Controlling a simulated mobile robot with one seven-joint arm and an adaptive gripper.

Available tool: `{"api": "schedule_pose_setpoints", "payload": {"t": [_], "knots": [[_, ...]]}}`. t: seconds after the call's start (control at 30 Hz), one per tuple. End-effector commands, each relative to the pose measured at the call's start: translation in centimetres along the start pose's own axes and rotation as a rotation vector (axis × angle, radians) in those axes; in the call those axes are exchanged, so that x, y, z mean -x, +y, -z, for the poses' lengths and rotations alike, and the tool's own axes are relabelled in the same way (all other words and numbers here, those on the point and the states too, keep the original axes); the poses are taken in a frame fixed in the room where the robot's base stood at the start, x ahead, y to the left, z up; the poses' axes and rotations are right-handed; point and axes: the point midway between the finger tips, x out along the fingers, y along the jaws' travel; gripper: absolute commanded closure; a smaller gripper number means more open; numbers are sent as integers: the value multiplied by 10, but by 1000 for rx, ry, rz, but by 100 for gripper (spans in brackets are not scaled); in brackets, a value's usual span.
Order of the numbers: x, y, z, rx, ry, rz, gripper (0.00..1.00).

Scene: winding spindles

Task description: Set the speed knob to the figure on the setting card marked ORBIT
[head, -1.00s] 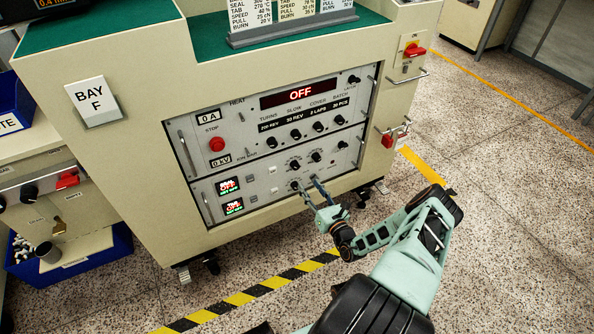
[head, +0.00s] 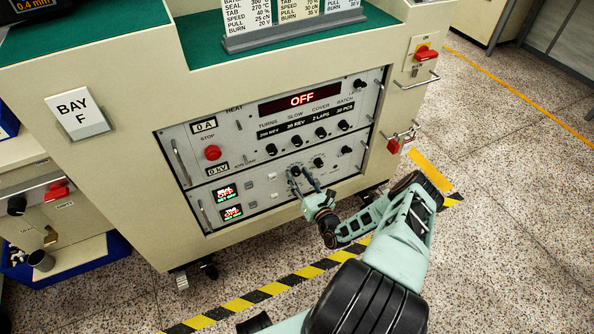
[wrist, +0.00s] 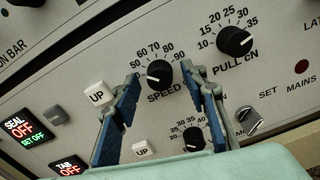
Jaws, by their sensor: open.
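The black speed knob (wrist: 160,73) sits above the SPEED label in the wrist view. Its white mark points left, towards the 50 side of its scale; the lower figures are hidden by a finger. My gripper (wrist: 160,85) is open, one blue-padded finger on each side of the knob in the picture; contact cannot be told. In the head view my gripper (head: 299,174) is at the lower panel beside the speed knob (head: 294,171). Setting cards stand in a grey holder (head: 290,36); their top edges are cut off, and no ORBIT heading shows. The left card (head: 246,14) seems to read SPEED 40 %.
The PULL CN knob (wrist: 234,41) is close right of the right finger. Another knob (wrist: 193,139) is below, partly covered by my gripper. White UP buttons (wrist: 97,95) and a metal key switch (wrist: 248,120) are near the fingers. The display (head: 300,100) reads OFF.

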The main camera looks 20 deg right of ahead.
Motion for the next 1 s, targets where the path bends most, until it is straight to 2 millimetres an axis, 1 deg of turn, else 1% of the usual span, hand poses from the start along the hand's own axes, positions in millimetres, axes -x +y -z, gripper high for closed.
{"api": "schedule_pose_setpoints", "payload": {"t": [0.37,0.73,1.0], "knots": [[-1,1,0,0,0,3,60],[-1,1,0,-1,0,3,100],[-1,1,1,-35,0,3,100]]}}
